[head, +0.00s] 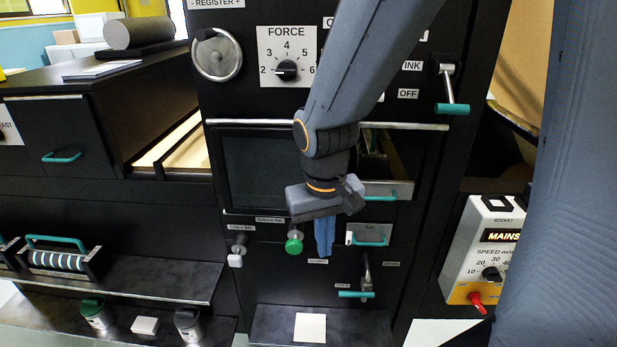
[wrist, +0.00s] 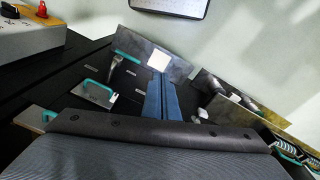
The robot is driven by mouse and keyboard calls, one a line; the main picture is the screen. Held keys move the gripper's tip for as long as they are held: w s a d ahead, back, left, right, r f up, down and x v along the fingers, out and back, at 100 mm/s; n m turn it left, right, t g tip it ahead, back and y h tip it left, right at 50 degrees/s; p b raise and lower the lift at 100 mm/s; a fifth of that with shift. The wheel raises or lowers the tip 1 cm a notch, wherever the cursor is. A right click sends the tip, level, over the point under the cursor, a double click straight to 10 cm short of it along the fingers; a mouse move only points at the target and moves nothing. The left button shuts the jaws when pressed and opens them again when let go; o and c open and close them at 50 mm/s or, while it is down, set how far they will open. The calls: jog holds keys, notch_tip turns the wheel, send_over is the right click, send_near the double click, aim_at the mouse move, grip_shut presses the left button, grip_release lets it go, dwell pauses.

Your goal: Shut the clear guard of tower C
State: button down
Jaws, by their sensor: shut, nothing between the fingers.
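A black press tower fills the middle of the head view; no tower letter is readable. A dark glossy pane (head: 255,170) with pale edges sits in its front opening, below a silver rail (head: 235,123). It looks like the clear guard, but my arm covers part of it. Right of my wrist, the opening shows inner parts and a grey plate with a teal handle (head: 388,190). Whether the pane spans that side I cannot tell. My gripper (head: 323,252) points down in front of the tower, below the opening, its blue fingers together and empty. They also show in the wrist view (wrist: 161,112).
A green knob (head: 294,243) and a white knob (head: 235,258) stick out beside my gripper. A small teal-handled drawer (head: 369,234) and a teal lever (head: 357,294) are at its right. A shelf holds a white square (head: 310,328). A control box (head: 484,250) stands right.

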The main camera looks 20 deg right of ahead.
jog(key=w+a+r+m+t+h+b, duration=0.1)
jog(key=w+a+r+m+h, duration=0.15)
jog(key=w+a+r, duration=0.35)
jog(key=w+a+r+m+t+h+b, duration=0.1)
jog(key=w+a+r+t+h, duration=0.15)
jog(key=w+a+r, duration=0.5)
jog(key=d+f+p, duration=0.4)
jog(key=d+f, duration=0.2)
jog(key=d, duration=0.4)
jog(key=shift+s+d+f+g+h+p, duration=0.3)
jog(key=shift+d+f+g+h, duration=0.05)
jog(key=shift+h, duration=0.05)
jog(key=shift+n, duration=0.25)
